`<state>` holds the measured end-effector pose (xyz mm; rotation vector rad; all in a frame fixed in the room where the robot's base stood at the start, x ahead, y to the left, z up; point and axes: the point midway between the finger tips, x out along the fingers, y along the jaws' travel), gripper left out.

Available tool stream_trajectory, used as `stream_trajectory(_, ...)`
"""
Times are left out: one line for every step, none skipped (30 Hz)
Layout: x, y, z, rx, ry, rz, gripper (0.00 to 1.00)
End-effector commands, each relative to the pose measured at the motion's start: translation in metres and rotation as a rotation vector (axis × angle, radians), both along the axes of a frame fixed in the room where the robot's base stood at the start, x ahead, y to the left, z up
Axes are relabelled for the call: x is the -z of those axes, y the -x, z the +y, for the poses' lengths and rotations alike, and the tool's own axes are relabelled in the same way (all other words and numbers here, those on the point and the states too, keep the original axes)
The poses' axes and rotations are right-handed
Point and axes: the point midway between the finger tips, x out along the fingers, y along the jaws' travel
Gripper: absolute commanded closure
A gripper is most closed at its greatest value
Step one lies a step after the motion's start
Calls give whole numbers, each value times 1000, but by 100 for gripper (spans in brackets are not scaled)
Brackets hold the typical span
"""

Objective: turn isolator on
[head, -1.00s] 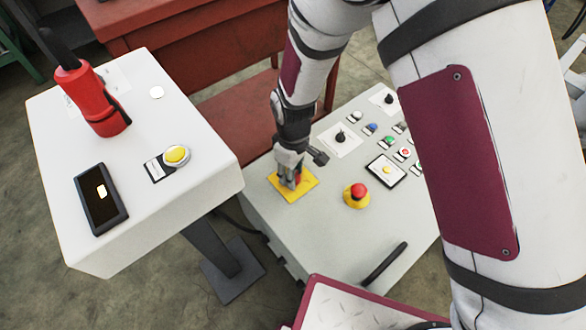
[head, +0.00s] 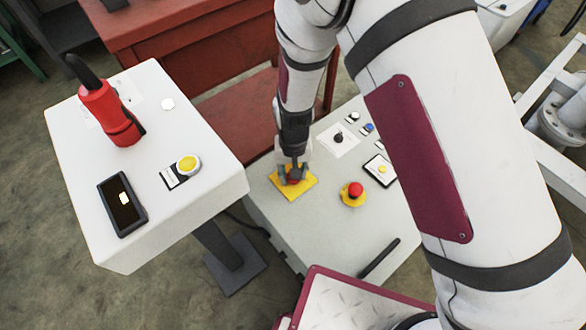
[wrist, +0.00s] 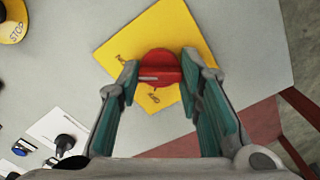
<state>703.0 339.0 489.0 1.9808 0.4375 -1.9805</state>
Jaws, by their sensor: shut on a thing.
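The isolator is a red rotary knob (head: 293,177) on a yellow square plate (head: 303,187), at the left end of the grey panel's top. In the wrist view the red knob (wrist: 160,67) sits between my fingertips, with the yellow plate (wrist: 178,28) under it. A pale line on the knob's grip bar points left in that view. My gripper (head: 293,171) points down from above and is shut on the knob. It also shows in the wrist view (wrist: 160,76). Its fingers hide part of the knob's sides.
A red emergency stop button (head: 355,189) on a yellow base stands right of the plate. A white pedestal box (head: 150,225) stands at left; a red table (head: 175,45) is behind.

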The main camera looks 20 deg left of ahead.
Motion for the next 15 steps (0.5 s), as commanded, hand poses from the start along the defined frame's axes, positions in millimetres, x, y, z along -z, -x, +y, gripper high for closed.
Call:
stream_trajectory(-1, 1, 0, 31, 0, 1, 95)
stream_trajectory(-1, 1, 0, 49, 0, 1, 95)
stream_trajectory(-1, 1, 0, 71, 0, 1, 95)
stream_trajectory(-1, 1, 0, 86, 0, 1, 95)
stream_trajectory(-1, 0, 0, 101, 0, 1, 95)
stream_trajectory(-1, 0, 0, 117, 0, 1, 95)
stream_trajectory(-1, 0, 0, 130, 0, 1, 95)
stream_trajectory(-1, 0, 0, 141, 0, 1, 95)
stream_trajectory(0, 0, 0, 153, 0, 1, 95)
stream_trajectory(0, 0, 0, 162, 0, 0, 95)
stream_trajectory(0, 0, 0, 169, 0, 0, 95)
stream_trajectory(0, 0, 0, 177, 0, 0, 95)
stream_trajectory(0, 0, 0, 182, 0, 0, 95)
stream_trajectory(0, 0, 0, 186, 0, 0, 95)
stream_trajectory(0, 0, 0, 190, 0, 0, 95)
